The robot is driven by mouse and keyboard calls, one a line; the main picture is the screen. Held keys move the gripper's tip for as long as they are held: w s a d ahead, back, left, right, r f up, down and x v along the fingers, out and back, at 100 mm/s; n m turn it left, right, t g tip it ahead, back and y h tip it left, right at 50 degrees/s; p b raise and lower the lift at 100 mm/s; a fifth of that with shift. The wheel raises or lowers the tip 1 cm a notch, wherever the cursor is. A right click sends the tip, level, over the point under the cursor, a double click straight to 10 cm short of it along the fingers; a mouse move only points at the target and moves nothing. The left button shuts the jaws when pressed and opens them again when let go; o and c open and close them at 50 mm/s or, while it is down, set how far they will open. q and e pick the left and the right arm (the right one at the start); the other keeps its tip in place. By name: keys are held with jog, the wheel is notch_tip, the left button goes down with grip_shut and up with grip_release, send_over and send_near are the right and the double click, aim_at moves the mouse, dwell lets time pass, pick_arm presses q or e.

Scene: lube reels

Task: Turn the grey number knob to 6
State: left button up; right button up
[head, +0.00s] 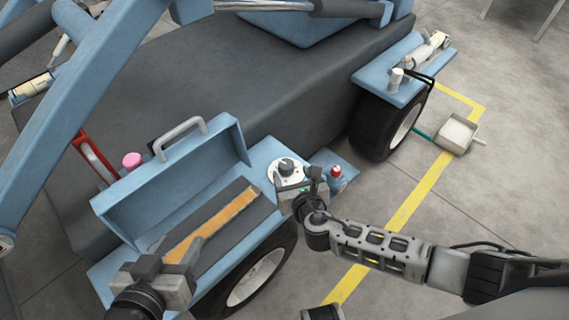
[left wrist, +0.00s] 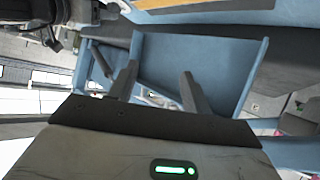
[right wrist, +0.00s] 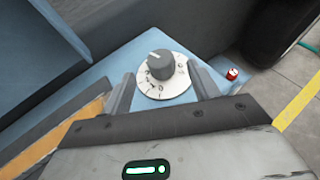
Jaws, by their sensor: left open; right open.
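The knob (head: 286,165) also shows in the head view, on a blue ledge. My right gripper (right wrist: 163,84) is open, its fingers either side of the dial in the picture, the knob beyond them and apparently untouched. My left gripper (head: 188,256) is open and empty over the blue toolbox; its fingers (left wrist: 158,86) show in the left wrist view.
The open blue toolbox (head: 165,185) with an orange strip (head: 222,220) lies left of the dial. A small red-capped item (head: 336,172) stands right of it. A wheel (head: 258,276) sits below the ledge. A grey box (head: 458,134) stands on the floor by a yellow line.

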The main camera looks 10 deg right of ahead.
aim_at(288, 169)
jog(key=b+x, duration=0.1)
jog(key=x, duration=0.3)
jog(key=shift+f, duration=0.1)
jog(key=b+x, duration=0.1)
jog(key=x, duration=0.2)
jog(key=shift+w+b, duration=0.2)
jog(key=shift+b, duration=0.1)
pick_arm(q)
jog(key=shift+g, duration=0.5)
jog(key=f, duration=0.2)
jog(key=d+f, duration=0.1)
jog(key=f, duration=0.1)
jog(key=shift+w+f, duration=0.2)
jog(key=shift+f, duration=0.2)
pick_arm(e)
jog(key=shift+w+f, duration=0.1)
jog(key=shift+w, duration=0.3)
pick_arm(q)
jog(key=shift+r, duration=0.15)
pick_arm(e)
jog(key=c, duration=1)
